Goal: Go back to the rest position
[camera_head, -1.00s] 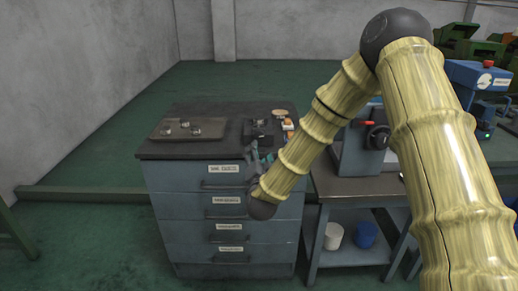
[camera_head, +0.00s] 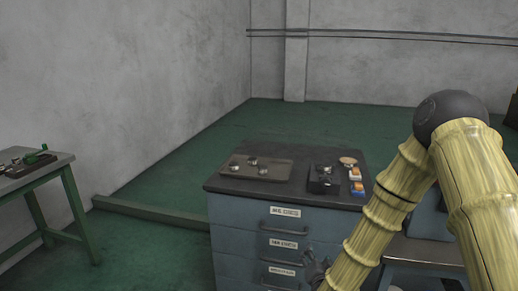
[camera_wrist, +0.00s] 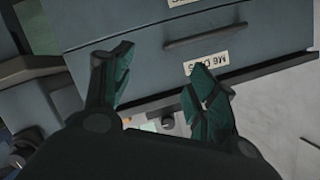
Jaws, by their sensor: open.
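My gripper shows in the wrist view (camera_wrist: 165,95), its two dark green fingers apart and nothing between them. It is in front of the drawer fronts of the blue-grey cabinet (camera_head: 240,232), which show behind the fingertips. In the head view my yellow ribbed arm reaches down at the right, and the gripper itself is mostly hidden at the bottom edge beside the cabinet.
On the cabinet top lie a tray (camera_head: 236,173) with several small metal parts, a black block (camera_head: 322,184) and orange and white items (camera_head: 356,180). A green-legged workbench (camera_head: 60,170) stands at the left. Open green floor (camera_head: 130,240) lies between.

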